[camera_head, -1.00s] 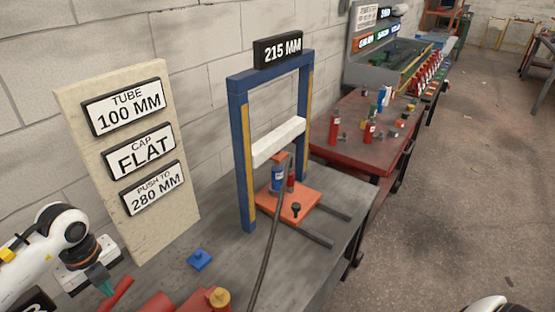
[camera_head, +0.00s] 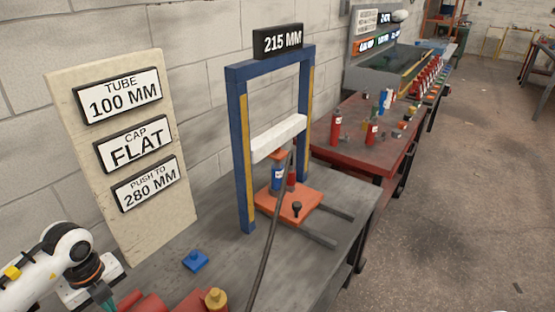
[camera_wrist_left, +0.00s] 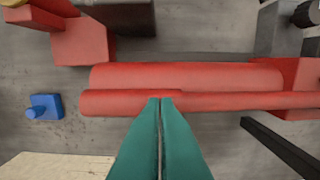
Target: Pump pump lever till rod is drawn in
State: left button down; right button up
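The red pump (camera_head: 150,304) lies at the bench's front edge, cut off by the picture's lower edge. In the left wrist view its thin red lever (camera_wrist_left: 230,101) runs alongside the thicker red barrel (camera_wrist_left: 190,76). My left gripper (camera_wrist_left: 160,99) has its teal fingers together, with the tips over the lever; whether they touch it I cannot tell. A blue frame (camera_head: 238,150) with a white crossbar (camera_head: 278,138) stands behind. A blue cylinder (camera_head: 278,178) with an orange top stands under the crossbar. The sign (camera_head: 278,40) reads 215 MM. My right gripper is out of view.
A hose (camera_head: 268,250) runs from the press toward the pump. A small blue part (camera_head: 195,260) lies on the grey bench (camera_head: 325,265). A sign board (camera_head: 170,230) reads tube 100 MM, cap flat, push to 280 MM. A red table (camera_head: 350,155) stands behind.

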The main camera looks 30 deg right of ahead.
pick_arm(q)
notch_tip(320, 180, up, 8)
jog(key=p, duration=0.4)
jog(key=shift+f, duration=0.15)
dwell(0.5)
notch_tip(320, 180, down, 9)
jog(key=b, duration=0.6)
jog(key=shift+r, duration=0.7)
notch_tip(320, 180, up, 8)
jog(key=p, duration=0.5)
jog(key=shift+f, duration=0.25)
